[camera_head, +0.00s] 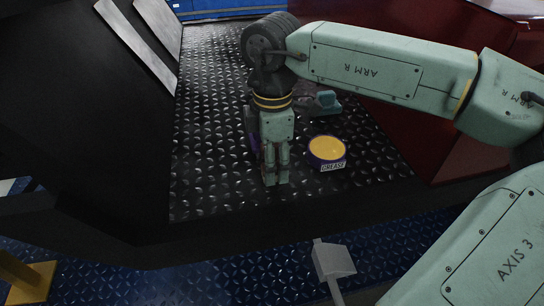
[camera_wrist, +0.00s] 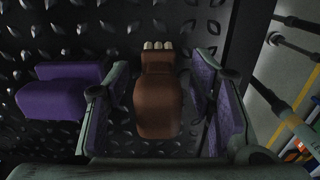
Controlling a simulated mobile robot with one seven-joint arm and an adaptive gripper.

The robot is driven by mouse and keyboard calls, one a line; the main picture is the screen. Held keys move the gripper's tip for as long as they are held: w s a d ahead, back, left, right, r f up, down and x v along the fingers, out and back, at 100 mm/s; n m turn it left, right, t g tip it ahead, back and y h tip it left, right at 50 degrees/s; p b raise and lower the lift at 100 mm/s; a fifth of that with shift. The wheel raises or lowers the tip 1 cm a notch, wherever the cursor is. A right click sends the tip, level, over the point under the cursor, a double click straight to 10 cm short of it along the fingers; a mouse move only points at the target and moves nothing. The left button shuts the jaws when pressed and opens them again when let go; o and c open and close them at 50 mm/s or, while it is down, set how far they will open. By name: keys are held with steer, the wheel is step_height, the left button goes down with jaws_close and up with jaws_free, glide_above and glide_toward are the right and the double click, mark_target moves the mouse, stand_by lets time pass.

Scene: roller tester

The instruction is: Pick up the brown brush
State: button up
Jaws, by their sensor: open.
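The brown brush (camera_wrist: 158,98) lies on the black diamond-plate surface in the wrist view, with a wide rounded end towards me and pale bristle tips at its far end. My gripper (camera_wrist: 160,115) is open, with one finger on each side of the brush and visible gaps between. In the head view my gripper (camera_head: 276,182) points down at the plate, and the brush cannot be made out there; my gripper and wrist seem to hide it.
A purple block-like object (camera_wrist: 62,92) lies just left of my left finger. A grease tin (camera_head: 327,152) with a yellow top stands right of my gripper, and a teal object (camera_head: 326,100) lies behind it. The plate's front edge is close; bare plate (camera_head: 210,150) lies left.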

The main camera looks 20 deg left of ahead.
steer(key=shift+f, duration=0.85)
steer(key=shift+c, duration=0.2)
jaws_close()
